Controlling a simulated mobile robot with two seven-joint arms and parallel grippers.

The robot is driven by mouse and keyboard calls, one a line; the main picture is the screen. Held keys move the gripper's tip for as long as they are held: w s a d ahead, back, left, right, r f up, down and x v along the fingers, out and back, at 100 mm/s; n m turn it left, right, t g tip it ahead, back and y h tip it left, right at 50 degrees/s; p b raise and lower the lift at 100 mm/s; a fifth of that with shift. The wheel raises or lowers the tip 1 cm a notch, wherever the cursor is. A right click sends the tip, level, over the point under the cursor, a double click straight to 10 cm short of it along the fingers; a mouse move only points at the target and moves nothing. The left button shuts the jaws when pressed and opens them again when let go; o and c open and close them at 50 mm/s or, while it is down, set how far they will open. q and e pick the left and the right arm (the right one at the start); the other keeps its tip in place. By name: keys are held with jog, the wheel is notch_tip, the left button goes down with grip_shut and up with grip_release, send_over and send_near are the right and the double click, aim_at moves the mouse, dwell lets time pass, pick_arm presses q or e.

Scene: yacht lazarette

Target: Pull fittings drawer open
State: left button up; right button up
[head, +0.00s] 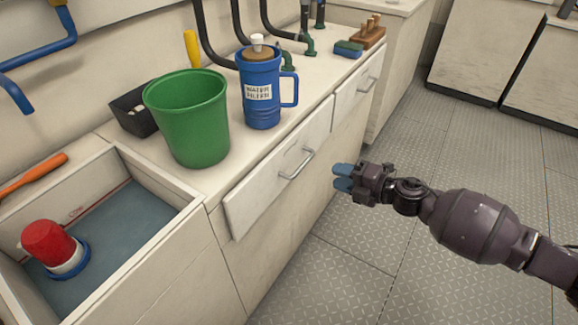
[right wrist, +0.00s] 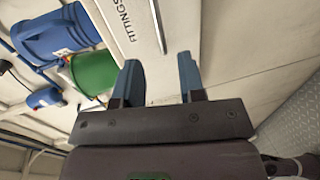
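The fittings drawer (head: 270,188) is a pale front in the counter's side, below the green bucket and the blue jug, with a metal bar handle (head: 297,163). It looks shut. In the right wrist view, a pale drawer front (right wrist: 118,12) bears the word FITTINGS, with part of a metal bar (right wrist: 157,25) beside it. My right gripper (head: 343,177) is to the right of the handle, apart from it. Its two blue fingers are spread with nothing between them; they also show in the right wrist view (right wrist: 159,82). My left gripper is not in view.
A second drawer (head: 347,102) with its own handle lies farther along the counter. On top stand a green bucket (head: 190,125), a blue jug (head: 259,95) and a sponge (head: 348,49). An open bin (head: 170,220) at left holds a red-and-white item. The metal floor (head: 400,265) at right is clear.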

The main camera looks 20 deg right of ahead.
aim_at(304, 163)
jog(key=shift+b+x, duration=1.2)
jog(key=shift+x, duration=4.4)
jog(key=shift+d+r, duration=0.1)
grip_shut()
